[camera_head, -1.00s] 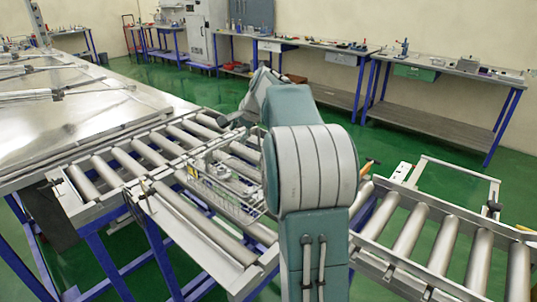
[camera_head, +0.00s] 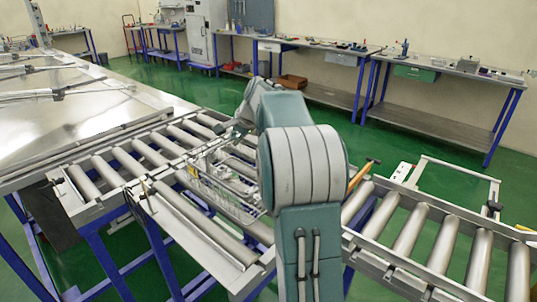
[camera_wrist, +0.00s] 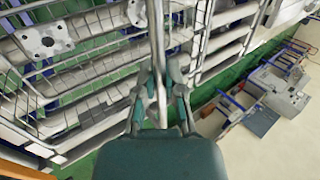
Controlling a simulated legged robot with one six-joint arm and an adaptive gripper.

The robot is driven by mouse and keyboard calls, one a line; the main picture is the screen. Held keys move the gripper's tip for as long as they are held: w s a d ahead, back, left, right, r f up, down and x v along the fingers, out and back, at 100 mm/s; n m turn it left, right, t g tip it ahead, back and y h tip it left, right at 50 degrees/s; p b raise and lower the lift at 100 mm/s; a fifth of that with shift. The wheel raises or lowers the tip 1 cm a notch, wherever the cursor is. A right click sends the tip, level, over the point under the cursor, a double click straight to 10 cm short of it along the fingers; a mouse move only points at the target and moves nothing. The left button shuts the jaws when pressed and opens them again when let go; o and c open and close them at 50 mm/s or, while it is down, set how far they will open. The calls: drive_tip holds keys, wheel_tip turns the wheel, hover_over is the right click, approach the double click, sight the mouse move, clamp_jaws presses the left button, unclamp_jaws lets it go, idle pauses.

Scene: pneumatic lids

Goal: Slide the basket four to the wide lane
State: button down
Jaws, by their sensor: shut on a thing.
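A wire basket (camera_head: 222,188) sits on the roller conveyor in the middle of the head view, partly hidden behind my arm. Its wire side and pale metal parts inside fill the left of the wrist view (camera_wrist: 75,100). No number is readable on it. My gripper (camera_wrist: 162,88) is shut on a pale metal bar that runs up between its fingers and looks like the basket's rim. In the head view my arm hides the fingers. I cannot tell which roller section is the wide lane.
Rollers (camera_head: 122,158) run along the metal table (camera_head: 75,120) at left. Another roller section (camera_head: 408,232) lies right of my arm, with a raised frame (camera_head: 460,172) beside it and an orange-handled part (camera_head: 362,174) near its end. Workbenches (camera_head: 440,68) line the back wall.

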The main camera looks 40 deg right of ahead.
sight(211, 150)
drive_tip(key=shift+s+a+f, duration=0.1)
drive_tip(key=shift+s+a, duration=0.1)
drive_tip(key=shift+a, duration=1.15)
drive_tip(key=shift+s+a+r, duration=0.1)
drive_tip(key=shift+s+a, duration=0.05)
drive_tip(key=shift+a, duration=1.15)
drive_tip(key=shift+s+a+f, duration=0.1)
drive_tip(key=shift+s+a, duration=0.1)
drive_tip(key=shift+a, duration=1.25)
drive_tip(key=shift+s+a, duration=0.1)
drive_tip(key=shift+a, duration=0.4)
drive_tip(key=c, duration=0.7)
unclamp_jaws()
drive_tip(key=shift+r, duration=4.05)
